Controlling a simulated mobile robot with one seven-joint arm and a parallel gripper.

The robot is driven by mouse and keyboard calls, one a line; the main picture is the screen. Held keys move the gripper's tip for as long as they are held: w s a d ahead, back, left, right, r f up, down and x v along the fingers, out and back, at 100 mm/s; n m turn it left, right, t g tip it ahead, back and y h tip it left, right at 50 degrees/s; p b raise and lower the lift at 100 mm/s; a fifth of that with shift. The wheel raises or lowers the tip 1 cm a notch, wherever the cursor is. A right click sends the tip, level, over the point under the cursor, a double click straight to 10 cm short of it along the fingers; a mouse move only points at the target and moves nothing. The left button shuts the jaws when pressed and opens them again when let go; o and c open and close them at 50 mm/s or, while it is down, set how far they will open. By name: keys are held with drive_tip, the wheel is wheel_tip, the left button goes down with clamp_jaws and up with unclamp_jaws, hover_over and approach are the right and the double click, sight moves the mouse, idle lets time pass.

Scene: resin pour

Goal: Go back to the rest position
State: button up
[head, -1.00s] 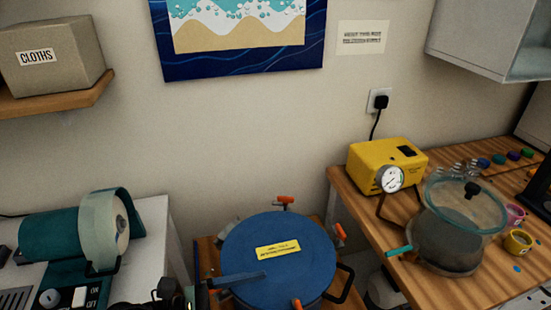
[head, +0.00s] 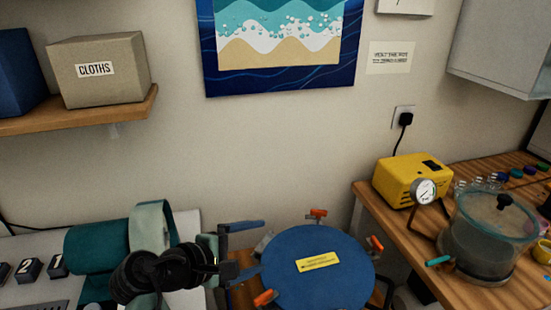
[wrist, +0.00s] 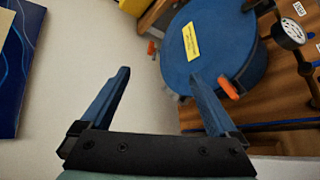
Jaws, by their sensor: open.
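My gripper (head: 247,250) is at the lower middle of the head view, beside the left edge of a round blue lid with a yellow label (head: 318,267). In the wrist view my gripper (wrist: 160,84) shows two blue fingers spread wide with nothing between them. The blue lid (wrist: 210,60) is beyond the fingers there, to the upper right. The right finger overlaps the lid's edge in the picture; I cannot tell the distance between them. Orange clamps (head: 375,244) stand around the lid's rim.
A wooden bench at right bears a yellow pump (head: 412,178) with a gauge (head: 424,192) and a glass-lidded pot (head: 480,240). A shelf (head: 120,112) at upper left holds a box marked CLOTHS (head: 100,70).

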wheel_tip(320, 180, up, 25)
drive_tip(key=w+d+m+t+y, duration=0.1)
drive_tip(key=m+t+y, duration=0.5)
drive_tip(key=m+t, duration=0.25)
drive_tip(key=s+d+r+m+t+y, duration=0.2)
drive_tip(key=s+r+m+t, duration=0.3)
drive_tip(key=s+r+t, duration=0.5)
drive_tip(key=s+d+r, duration=0.1)
drive_tip(key=s+r, duration=0.7)
drive_tip(key=r, duration=0.2)
drive_tip(key=shift+d+r+m+y, duration=0.2)
drive_tip(key=shift+r+m+y, duration=0.15)
drive_tip(key=shift+y, duration=0.05)
drive_tip(key=shift+w, duration=0.1)
